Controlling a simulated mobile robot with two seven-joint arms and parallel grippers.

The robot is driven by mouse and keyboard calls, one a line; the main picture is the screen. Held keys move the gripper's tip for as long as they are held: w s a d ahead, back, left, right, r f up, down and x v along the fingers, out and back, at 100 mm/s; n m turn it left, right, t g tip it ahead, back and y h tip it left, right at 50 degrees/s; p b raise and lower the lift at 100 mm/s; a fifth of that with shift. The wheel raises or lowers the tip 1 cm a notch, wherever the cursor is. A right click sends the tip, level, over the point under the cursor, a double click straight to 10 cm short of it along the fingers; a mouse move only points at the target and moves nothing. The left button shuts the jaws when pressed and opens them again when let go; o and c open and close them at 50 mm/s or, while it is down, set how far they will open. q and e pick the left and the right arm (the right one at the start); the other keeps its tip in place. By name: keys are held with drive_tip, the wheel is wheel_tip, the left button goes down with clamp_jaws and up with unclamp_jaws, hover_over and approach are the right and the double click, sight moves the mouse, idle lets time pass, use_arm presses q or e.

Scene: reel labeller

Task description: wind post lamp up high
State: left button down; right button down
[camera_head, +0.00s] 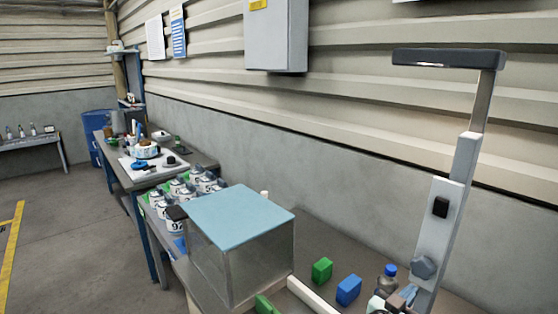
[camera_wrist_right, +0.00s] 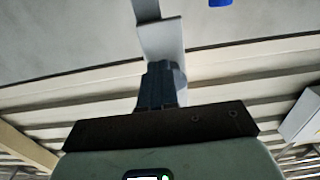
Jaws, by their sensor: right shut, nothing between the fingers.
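The post lamp stands at the right in the head view, with a dark lamp head (camera_head: 450,59) on a grey telescoping post (camera_head: 458,165). The post's inner section shows above the outer one. A black switch (camera_head: 440,207) and a grey knob (camera_head: 425,267) sit on its lower part. My right gripper (camera_head: 408,293) is low beside the post, just below the knob, shut and empty. In the right wrist view its blue-grey fingers (camera_wrist_right: 160,78) are together, with a light grey piece (camera_wrist_right: 162,38), seemingly part of the post, beyond them. Contact cannot be told. My left gripper is not in view.
A clear box with a light blue lid (camera_head: 240,212) stands left of the lamp. Green (camera_head: 321,271) and blue (camera_head: 348,290) blocks and a blue-capped bottle (camera_head: 388,277) lie between. A corrugated wall (camera_head: 350,110) runs behind. Labelled cans (camera_head: 175,222) stand farther left.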

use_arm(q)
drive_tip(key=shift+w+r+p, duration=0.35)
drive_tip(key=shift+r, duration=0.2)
use_arm(e)
drive_tip(key=shift+x, duration=1.55)
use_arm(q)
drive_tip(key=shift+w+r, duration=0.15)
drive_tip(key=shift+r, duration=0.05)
use_arm(e)
drive_tip(key=shift+a+r, duration=0.1)
drive_tip(key=shift+r, duration=0.1)
use_arm(q)
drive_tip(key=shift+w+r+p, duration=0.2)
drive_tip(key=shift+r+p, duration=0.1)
drive_tip(key=shift+p, duration=0.05)
use_arm(e)
drive_tip(key=shift+w+a+r, duration=0.1)
drive_tip(key=shift+w+a, duration=0.1)
drive_tip(key=shift+w, duration=0.2)
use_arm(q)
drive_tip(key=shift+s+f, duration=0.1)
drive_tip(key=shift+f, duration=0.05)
